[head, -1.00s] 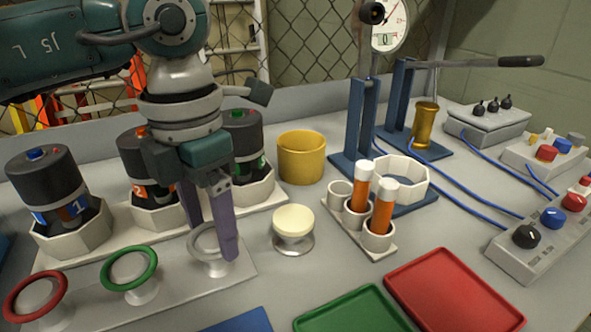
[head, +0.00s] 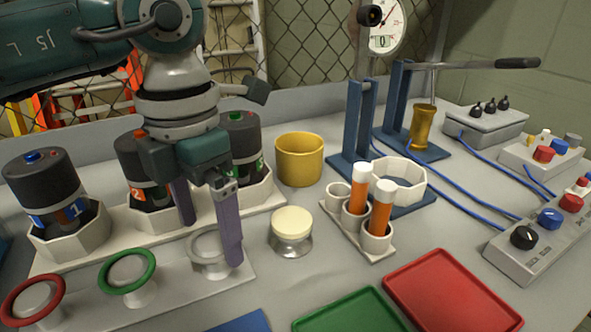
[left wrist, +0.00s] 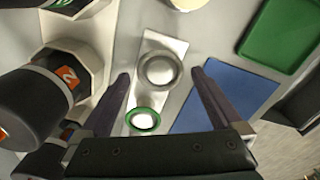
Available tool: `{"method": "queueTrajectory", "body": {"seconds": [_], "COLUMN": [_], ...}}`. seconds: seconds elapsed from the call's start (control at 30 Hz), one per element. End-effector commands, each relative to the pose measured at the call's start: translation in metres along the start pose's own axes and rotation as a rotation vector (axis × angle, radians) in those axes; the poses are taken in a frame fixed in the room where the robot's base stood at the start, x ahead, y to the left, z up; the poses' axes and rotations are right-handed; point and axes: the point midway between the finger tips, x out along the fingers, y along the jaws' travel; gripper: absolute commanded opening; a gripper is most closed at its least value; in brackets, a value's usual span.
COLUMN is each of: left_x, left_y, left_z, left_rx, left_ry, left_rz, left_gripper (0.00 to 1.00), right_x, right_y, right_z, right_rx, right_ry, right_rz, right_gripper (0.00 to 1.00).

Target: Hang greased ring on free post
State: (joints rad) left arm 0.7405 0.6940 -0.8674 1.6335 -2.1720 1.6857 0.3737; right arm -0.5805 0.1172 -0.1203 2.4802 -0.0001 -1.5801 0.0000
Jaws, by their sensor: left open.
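A grey ring (head: 192,248) sits on the rightmost post of the pale rack (head: 180,292). It also shows in the left wrist view (left wrist: 160,70), around the post's round head. My left gripper (head: 210,242) is open, its two purple fingers on either side of that ring and apart from it. In the left wrist view the open fingers (left wrist: 162,88) frame the rack. A green ring (head: 127,271) sits on the middle post and a red ring (head: 33,300) on the left post. My right gripper is not in view.
Black canisters (head: 45,180) stand in a white holder behind the rack. A cream-topped round pad (head: 291,224), a yellow cup (head: 299,158) and a tube rack (head: 372,246) stand to the right. Blue, green (head: 350,310) and red (head: 452,290) trays lie in front.

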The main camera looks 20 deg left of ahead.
Motion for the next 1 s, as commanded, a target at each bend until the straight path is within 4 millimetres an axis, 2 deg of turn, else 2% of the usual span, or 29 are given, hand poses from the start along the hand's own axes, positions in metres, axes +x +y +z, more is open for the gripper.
{"method": "queueTrajectory", "body": {"seconds": [0.3,0.5,0.7,1.0], "left_x": [-0.069,-0.104,-0.116,-0.116], "left_y": [0.001,0.001,0.000,0.000], "left_z": [0.001,0.001,0.000,0.000], "left_rx": [0.000,-0.001,0.000,0.000], "left_ry": [-0.008,-0.005,-0.002,-0.002], "left_rz": [0.002,0.001,0.000,0.000], "left_gripper": [1.00,1.00,1.00,1.00], "right_x": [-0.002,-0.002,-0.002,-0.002], "right_y": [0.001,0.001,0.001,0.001], "right_z": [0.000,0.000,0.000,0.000], "right_rx": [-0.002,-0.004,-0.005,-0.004], "right_ry": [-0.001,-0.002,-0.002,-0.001], "right_rz": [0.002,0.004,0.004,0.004], "right_gripper": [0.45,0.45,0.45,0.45]}}
